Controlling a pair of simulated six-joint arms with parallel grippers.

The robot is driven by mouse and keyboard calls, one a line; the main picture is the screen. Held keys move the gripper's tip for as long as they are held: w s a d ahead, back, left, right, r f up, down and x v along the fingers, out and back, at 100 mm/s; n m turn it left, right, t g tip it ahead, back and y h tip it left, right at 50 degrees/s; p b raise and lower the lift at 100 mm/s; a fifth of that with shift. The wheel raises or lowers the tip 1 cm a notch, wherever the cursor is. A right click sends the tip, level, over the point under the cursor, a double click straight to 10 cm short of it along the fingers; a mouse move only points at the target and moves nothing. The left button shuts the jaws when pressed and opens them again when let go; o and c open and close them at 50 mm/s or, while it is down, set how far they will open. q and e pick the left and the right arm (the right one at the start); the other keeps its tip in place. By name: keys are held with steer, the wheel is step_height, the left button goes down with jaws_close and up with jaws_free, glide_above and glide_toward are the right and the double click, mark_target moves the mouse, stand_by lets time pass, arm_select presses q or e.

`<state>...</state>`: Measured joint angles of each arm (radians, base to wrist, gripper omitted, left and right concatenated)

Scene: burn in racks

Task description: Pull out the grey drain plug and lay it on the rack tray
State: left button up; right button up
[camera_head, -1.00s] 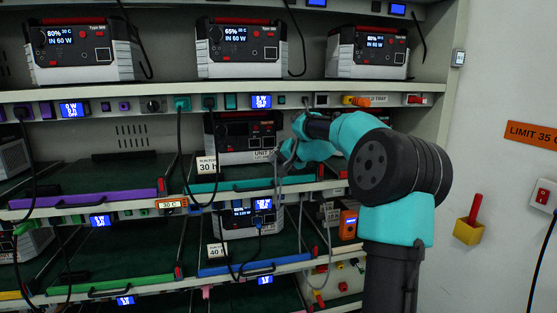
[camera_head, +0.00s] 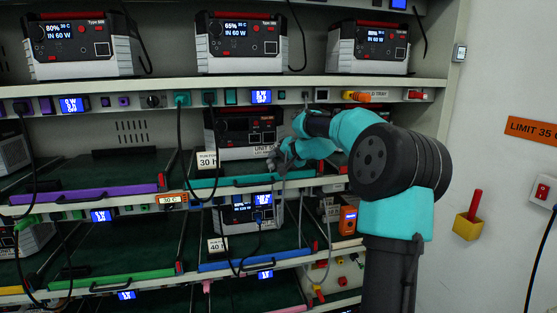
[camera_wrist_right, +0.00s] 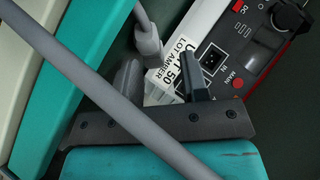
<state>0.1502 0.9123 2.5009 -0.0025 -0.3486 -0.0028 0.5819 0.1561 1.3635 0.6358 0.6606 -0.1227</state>
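My right gripper (camera_head: 284,156) is in front of the lower part of the unit labelled UNIT 50 (camera_head: 236,128), above the teal front edge of the rack tray (camera_head: 235,184). In the right wrist view its two fingers (camera_wrist_right: 162,84) are apart, with the unit's white label showing between them. The grey plug (camera_wrist_right: 148,42), on a grey cord, is beside the tip of the left-hand finger; I cannot tell whether it touches. The unit's black IN socket (camera_wrist_right: 212,57) looks empty. The plug is too small to make out in the head view. My left gripper is not in view.
A thick grey cable (camera_wrist_right: 95,95) crosses the right wrist view in front of the gripper. A black cord (camera_head: 184,150) hangs left of the unit. A 30 h card (camera_head: 207,160) stands at the tray's left. Shelves lie above and below.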

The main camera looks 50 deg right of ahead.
steer(key=shift+o, duration=0.4)
steer(key=shift+f, duration=0.1)
steer(key=shift+s+d+r, duration=0.1)
steer(key=shift+s+r, duration=0.15)
steer(key=shift+s, duration=0.3)
steer(key=v, duration=1.6)
steer(key=shift+r, duration=0.25)
